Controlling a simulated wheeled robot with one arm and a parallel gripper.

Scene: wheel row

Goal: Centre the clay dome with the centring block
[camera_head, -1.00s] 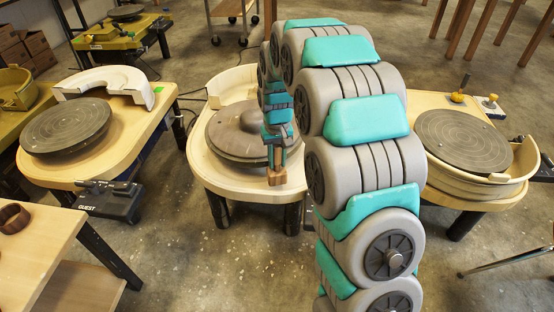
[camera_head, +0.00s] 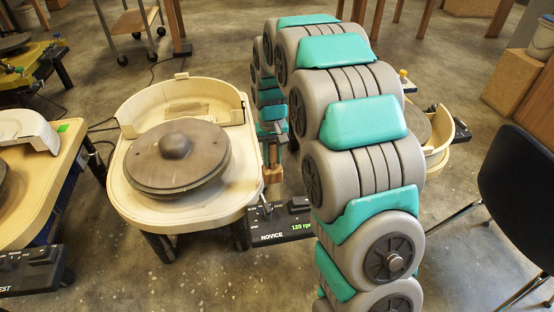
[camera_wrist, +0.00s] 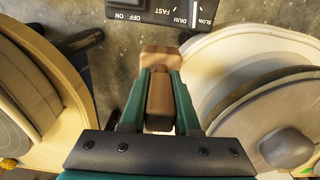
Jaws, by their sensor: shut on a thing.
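The clay dome (camera_head: 176,146) is a low grey-brown mound with a rounded knob, on the round wheel head (camera_head: 140,183) of the middle wheel. It also shows in the wrist view (camera_wrist: 287,147) at lower right. My gripper (camera_head: 272,158) is right of that wheel, beside its cream table edge and apart from the dome. In the wrist view my gripper (camera_wrist: 162,90) has its green fingers shut on the brown wooden centring block (camera_wrist: 160,57). The block also shows in the head view (camera_head: 272,175), low below the fingers. I cannot tell whether the dome is off centre.
A cream splash pan (camera_head: 232,100) curves behind the wheel head. A black control box (camera_head: 283,222) marked NOVICE, reading 120 rpm, stands just in front of my gripper. Another wheel table (camera_head: 40,185) is at left. A black chair (camera_head: 515,190) is at right. Speckled floor is open in front.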

